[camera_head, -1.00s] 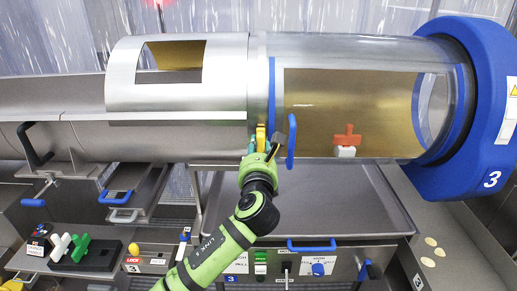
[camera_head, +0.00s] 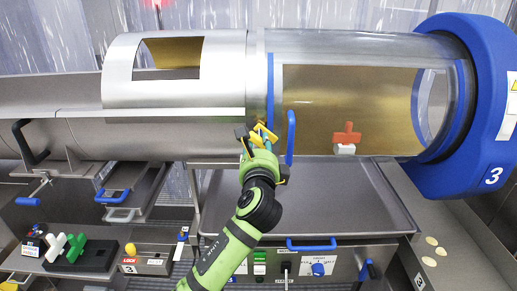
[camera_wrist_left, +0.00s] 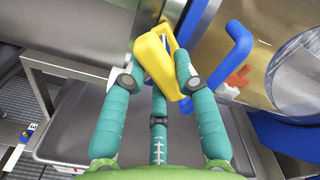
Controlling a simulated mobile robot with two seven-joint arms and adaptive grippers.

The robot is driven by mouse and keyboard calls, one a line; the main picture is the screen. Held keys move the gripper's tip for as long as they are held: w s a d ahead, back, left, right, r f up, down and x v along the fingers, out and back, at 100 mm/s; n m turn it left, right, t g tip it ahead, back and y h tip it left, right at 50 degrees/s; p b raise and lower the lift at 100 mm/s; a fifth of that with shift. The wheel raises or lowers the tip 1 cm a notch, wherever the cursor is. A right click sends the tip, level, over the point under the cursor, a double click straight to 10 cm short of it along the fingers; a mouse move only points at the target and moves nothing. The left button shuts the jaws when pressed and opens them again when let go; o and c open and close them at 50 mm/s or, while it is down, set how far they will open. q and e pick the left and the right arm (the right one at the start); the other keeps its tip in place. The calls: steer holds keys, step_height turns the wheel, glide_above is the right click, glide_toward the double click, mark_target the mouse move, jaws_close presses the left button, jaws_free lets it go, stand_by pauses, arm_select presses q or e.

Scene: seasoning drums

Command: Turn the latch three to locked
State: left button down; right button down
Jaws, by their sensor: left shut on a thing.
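A yellow latch handle (camera_head: 257,140) sits at the lower front of the drum's metal collar, beside the blue handle (camera_head: 291,138). In the left wrist view the yellow latch (camera_wrist_left: 158,65) lies tilted between the teal fingers. My left gripper (camera_head: 258,144) has reached it from below and is shut on it; its fingertips (camera_wrist_left: 157,78) are on either side of the handle. The drum's blue end ring (camera_head: 465,110) carries the number 3. The latch's pivot is partly hidden by the fingers. My right gripper is not in view.
A grey tray (camera_head: 330,215) lies below the drum, with a control panel (camera_head: 320,266) under it. A yellow knob (camera_head: 130,249) stands on a box marked LOCK and 3. An orange-and-white piece (camera_head: 346,138) shows at the drum window.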

arm_select(q)
steer(key=n+b, duration=0.1)
steer(key=n, duration=0.3)
steer(key=shift+d+n+b, duration=0.15)
steer(key=shift+n+b, duration=0.15)
steer(key=shift+b, duration=0.05)
steer(key=shift+d+n+b, duration=0.1)
steer(key=shift+n+b, duration=0.5)
steer(key=shift+n, duration=1.2)
steer(key=shift+r, duration=0.1)
steer(key=c, duration=0.9)
jaws_free()
steer(key=shift+c, duration=0.2)
steer(key=shift+r, duration=0.2)
step_height(320, 180, up, 9)
steer(key=shift+s+r, duration=0.1)
steer(key=shift+r, duration=0.2)
